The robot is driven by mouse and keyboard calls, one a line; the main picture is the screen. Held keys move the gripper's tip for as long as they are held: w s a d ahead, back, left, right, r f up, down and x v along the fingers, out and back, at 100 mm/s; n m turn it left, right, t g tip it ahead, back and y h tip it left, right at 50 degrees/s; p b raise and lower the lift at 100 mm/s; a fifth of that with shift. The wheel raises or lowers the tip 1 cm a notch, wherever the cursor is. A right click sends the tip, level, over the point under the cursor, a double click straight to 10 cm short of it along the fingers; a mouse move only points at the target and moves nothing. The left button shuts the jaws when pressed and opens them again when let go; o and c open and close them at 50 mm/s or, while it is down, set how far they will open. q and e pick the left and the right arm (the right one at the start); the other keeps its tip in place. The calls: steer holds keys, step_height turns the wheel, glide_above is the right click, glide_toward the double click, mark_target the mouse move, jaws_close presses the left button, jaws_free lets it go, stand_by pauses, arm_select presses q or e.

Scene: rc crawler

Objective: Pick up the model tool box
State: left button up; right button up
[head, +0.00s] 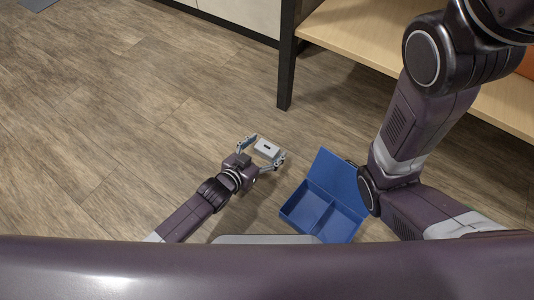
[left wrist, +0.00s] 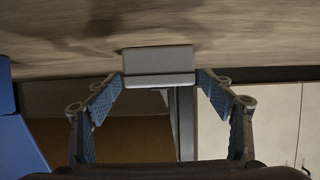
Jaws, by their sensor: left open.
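The model tool box (head: 268,149) is a small light grey box with a dark mark on top, on the wooden floor near the middle of the head view. My left gripper (head: 266,150) is open, with one finger on each side of the box. In the left wrist view the grey box (left wrist: 158,67) shows ahead of and between the spread fingertips (left wrist: 159,87), with gaps beside it. My right arm shows at the right, but its gripper is not visible.
An open blue case (head: 325,205) with divided compartments and a raised lid stands right of the box; blue also shows in the left wrist view (left wrist: 18,140). A wooden shelf (head: 375,38) with a dark post (head: 287,65) is behind. Floor at left is clear.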

arm_select(q)
steer(key=shift+w, duration=0.15)
steer(key=shift+c, duration=0.6)
steer(key=c, duration=1.2)
steer(key=shift+o, duration=0.2)
